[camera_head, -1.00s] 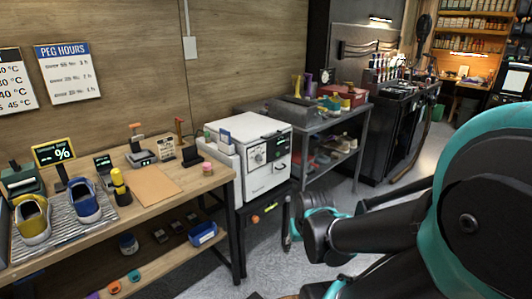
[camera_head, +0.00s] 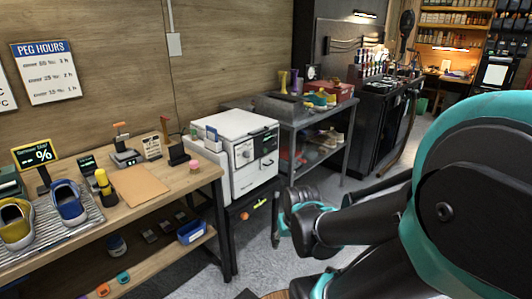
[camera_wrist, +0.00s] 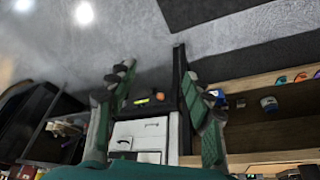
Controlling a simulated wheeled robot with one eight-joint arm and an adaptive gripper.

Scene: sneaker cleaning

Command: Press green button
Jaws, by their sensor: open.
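A white machine (camera_head: 252,178) with a round dial and a small dark display stands past the right end of the wooden bench. I cannot tell for sure which is the green button. In the wrist view, a green-yellow spot (camera_wrist: 141,101) and an orange-red one (camera_wrist: 160,96) show beyond the fingers, near the white machine (camera_wrist: 140,140). My gripper (camera_wrist: 163,80) is open and empty, its two fingers wide apart and touching nothing.
The wooden bench (camera_head: 150,205) at left holds sneakers, a mat and small devices, with a lower shelf. A metal table (camera_head: 330,113) with trays stands behind the machine. Grey floor (camera_head: 255,255) lies open in front. My arm covers the right of the head view.

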